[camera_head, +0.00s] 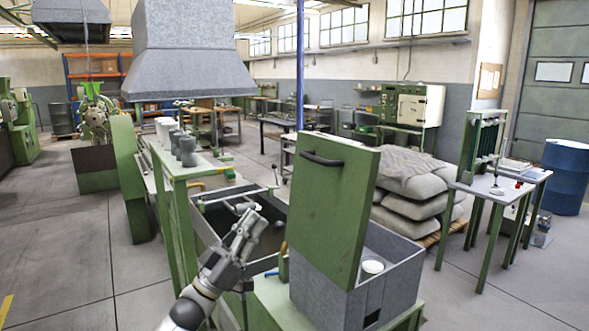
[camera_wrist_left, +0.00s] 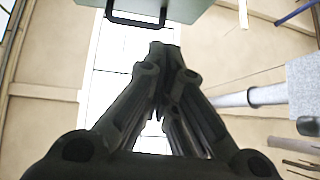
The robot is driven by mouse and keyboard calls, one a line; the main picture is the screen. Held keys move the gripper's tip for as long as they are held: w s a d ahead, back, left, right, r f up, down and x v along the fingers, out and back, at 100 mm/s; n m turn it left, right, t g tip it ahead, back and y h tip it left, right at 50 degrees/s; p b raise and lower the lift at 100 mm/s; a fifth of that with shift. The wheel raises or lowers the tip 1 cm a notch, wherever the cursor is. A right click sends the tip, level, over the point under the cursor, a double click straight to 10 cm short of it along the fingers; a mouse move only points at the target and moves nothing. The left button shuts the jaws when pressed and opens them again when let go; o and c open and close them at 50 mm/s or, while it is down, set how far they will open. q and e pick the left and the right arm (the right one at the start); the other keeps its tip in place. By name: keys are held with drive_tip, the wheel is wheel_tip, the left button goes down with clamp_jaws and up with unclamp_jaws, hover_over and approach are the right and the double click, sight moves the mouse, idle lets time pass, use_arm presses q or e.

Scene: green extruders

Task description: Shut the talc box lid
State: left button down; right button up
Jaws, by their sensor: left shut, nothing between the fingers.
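The talc box (camera_head: 402,285) is a grey box on a green stand in the lower right middle of the head view. Its green lid (camera_head: 330,215) stands open, nearly upright, with a black bar handle (camera_head: 322,158) near its top edge. My left gripper (camera_head: 254,224) is shut and empty, to the left of the lid and apart from it, lower than the handle. In the left wrist view the shut fingers (camera_wrist_left: 160,50) point up toward the handle (camera_wrist_left: 137,18) and the lid's edge (camera_wrist_left: 185,8). My right gripper is not in view.
A white round thing (camera_head: 372,267) shows inside the box. An open grey trough (camera_head: 213,216) lies behind my left gripper. Grey cups (camera_head: 184,150) stand on a green frame at left. Stacked sacks (camera_head: 410,205) lie behind the box. A small table (camera_head: 497,187) stands to the right.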

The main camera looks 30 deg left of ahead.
use_arm(q)
wheel_tip(320, 180, up, 6)
drive_tip(key=s+d+m+h, duration=0.2)
drive_tip(key=d+m+h, duration=0.1)
drive_tip(key=h, duration=0.1)
drive_tip(key=w+d+r+p, duration=0.3)
drive_tip(key=w+r+p, duration=0.3)
drive_tip(key=w, duration=0.3)
drive_tip(key=shift+w+r+p, duration=0.2)
drive_tip(key=shift+w+p, duration=0.05)
drive_tip(key=shift+p, duration=0.2)
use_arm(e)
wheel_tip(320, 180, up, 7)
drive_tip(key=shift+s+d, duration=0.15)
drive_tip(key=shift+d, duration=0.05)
use_arm(q)
drive_tip(key=shift+d, duration=0.1)
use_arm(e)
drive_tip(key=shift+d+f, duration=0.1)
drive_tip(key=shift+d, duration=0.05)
